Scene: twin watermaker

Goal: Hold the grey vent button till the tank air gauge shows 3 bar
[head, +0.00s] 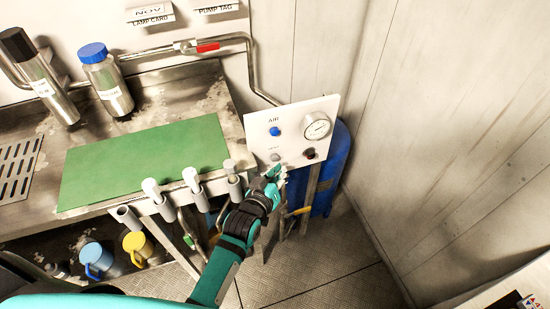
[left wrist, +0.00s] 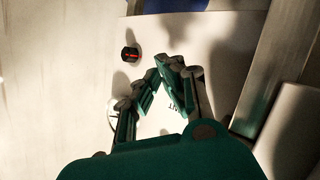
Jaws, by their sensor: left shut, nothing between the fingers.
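The white panel (head: 293,140) marked AIR stands at the right end of the bench. It bears a blue button (head: 275,131), a round gauge (head: 317,125), the grey vent button (head: 275,156) and a dark knob (head: 310,153). The gauge needle is too small to read. My left gripper (head: 274,173) is shut and empty, just below the vent button; I cannot tell whether it touches it. In the left wrist view my left gripper (left wrist: 160,78) is over the panel (left wrist: 185,35), its fingers hiding the vent button. My right gripper is not in view.
A blue tank (head: 333,170) stands behind the panel. White-capped handles (head: 191,180) line the bench front left of my arm. A green mat (head: 145,160), a blue-capped bottle (head: 105,80) and a dark-capped bottle (head: 40,75) are on the bench. A wall bounds the right.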

